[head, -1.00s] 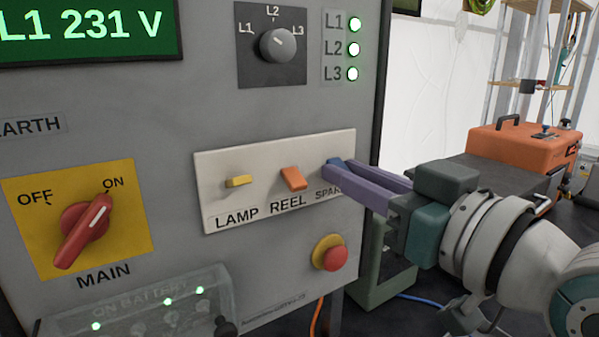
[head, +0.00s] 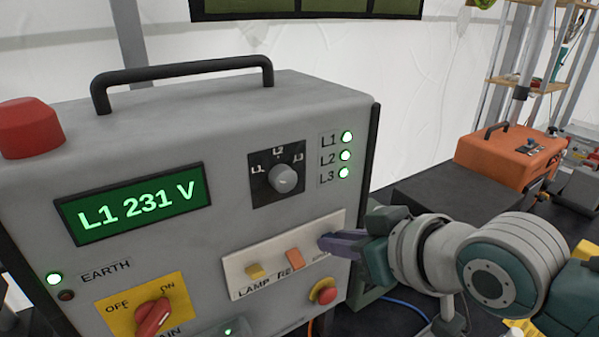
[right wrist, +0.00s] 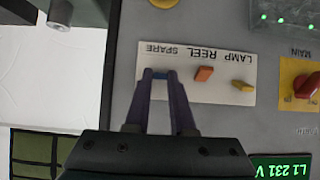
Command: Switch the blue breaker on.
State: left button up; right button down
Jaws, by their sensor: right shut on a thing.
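The blue breaker (head: 324,241), marked SPARE, is at the right end of a cream plate (head: 274,259) on the grey power cabinet. My right gripper (head: 330,243) is at it and mostly covers it in the head view. In the right wrist view, upside down, the blue breaker (right wrist: 160,76) shows between the two purple fingertips (right wrist: 160,72). The gripper is shut on it. I cannot tell the lever's exact position. My left gripper is not in view.
Beside it are the orange REEL breaker (head: 294,258) and yellow LAMP breaker (head: 254,271). A red-and-yellow button (head: 324,292) sits just below the plate. The red MAIN switch (head: 153,317) is lower left. An orange case (head: 520,155) stands at the back right.

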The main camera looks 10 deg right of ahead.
jog(key=g+p, duration=0.1)
jog(key=r+g+p, duration=0.1)
jog(key=shift+w+a+r+h+p, duration=0.1)
jog(key=shift+w+h+p, duration=0.1)
jog(key=shift+h+p, duration=0.1)
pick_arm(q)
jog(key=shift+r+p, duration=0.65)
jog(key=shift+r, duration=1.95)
pick_arm(e)
jog(key=shift+g+h, duration=0.3)
jog(key=shift+g, duration=0.3)
jog(key=shift+f, duration=0.2)
jog(key=c, duration=0.8)
grip_release()
jog(key=shift+w, duration=0.1)
jog(key=shift+o, duration=0.2)
